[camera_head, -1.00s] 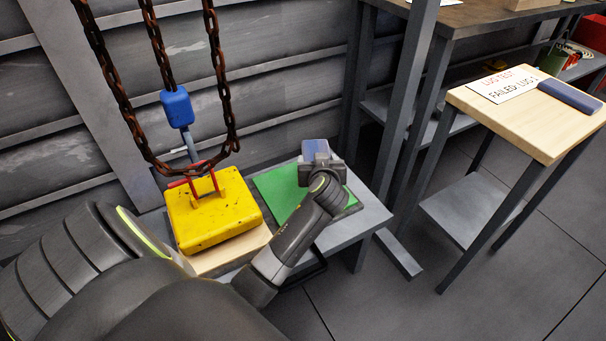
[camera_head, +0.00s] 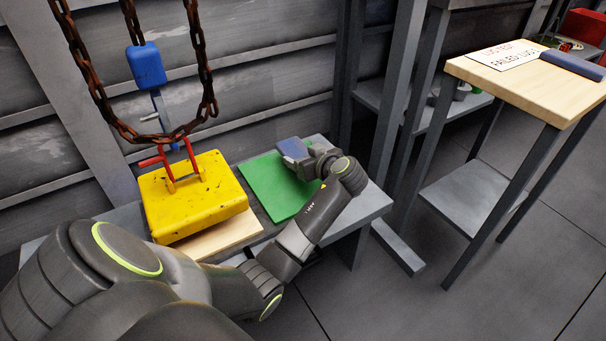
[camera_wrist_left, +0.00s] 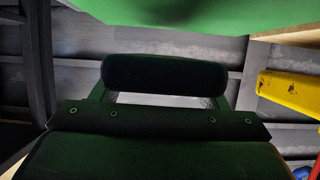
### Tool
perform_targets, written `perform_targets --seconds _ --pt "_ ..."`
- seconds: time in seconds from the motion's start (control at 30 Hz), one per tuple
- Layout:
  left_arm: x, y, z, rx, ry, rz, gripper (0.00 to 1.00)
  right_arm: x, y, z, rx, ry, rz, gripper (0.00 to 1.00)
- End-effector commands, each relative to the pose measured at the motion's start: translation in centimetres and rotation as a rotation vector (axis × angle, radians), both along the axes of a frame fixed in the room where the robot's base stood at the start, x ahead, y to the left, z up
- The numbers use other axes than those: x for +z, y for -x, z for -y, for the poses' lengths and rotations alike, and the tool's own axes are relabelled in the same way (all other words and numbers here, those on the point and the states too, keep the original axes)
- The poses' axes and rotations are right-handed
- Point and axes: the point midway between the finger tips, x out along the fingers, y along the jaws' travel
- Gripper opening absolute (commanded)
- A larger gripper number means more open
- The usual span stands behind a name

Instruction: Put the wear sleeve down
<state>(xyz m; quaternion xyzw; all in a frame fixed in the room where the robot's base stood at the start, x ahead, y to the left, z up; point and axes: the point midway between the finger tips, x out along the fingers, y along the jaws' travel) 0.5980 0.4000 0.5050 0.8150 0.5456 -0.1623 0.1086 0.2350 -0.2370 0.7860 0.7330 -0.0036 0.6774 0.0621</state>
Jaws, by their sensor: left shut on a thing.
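My left gripper (camera_head: 304,158) is over the far right part of the green mat (camera_head: 268,188) on the grey bench. It is shut on the wear sleeve, a slate-blue piece (camera_head: 291,148) at its tip in the head view. In the left wrist view the sleeve is a dark, rounded bar (camera_wrist_left: 165,76) lying across between the fingers. The green mat fills the top of that view (camera_wrist_left: 180,15). I cannot tell whether the sleeve touches the mat. My right gripper is not in view.
A yellow block (camera_head: 195,198) with red shackles stands on a wooden board (camera_head: 225,240) left of the mat. Rusty chains (camera_head: 208,75) and a blue hook block (camera_head: 145,65) hang above. A wooden-topped table (camera_head: 520,85) with a sign stands at right.

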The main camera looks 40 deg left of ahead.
Motion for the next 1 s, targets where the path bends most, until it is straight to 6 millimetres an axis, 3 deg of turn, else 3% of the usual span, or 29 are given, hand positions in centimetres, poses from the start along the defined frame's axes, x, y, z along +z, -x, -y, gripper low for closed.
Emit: perform_targets --seconds 0.27,0.63,0.67,0.8,1.0 --pt "-4.5 0.0 0.0 -0.001 -0.001 -0.003 0.44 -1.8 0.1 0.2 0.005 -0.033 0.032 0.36" --pt "-4.8 0.0 0.0 -0.001 0.0 0.0 0.44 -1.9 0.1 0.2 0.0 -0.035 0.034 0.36" --pt "-4.8 0.0 0.0 -0.001 0.0 0.0 0.72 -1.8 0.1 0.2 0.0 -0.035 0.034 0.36" --pt "-4.7 0.0 0.0 -0.001 0.0 0.0 0.9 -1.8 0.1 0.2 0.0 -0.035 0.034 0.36" --pt "-4.7 0.0 0.0 -0.001 0.0 0.0 0.9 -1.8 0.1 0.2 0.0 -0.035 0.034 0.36"
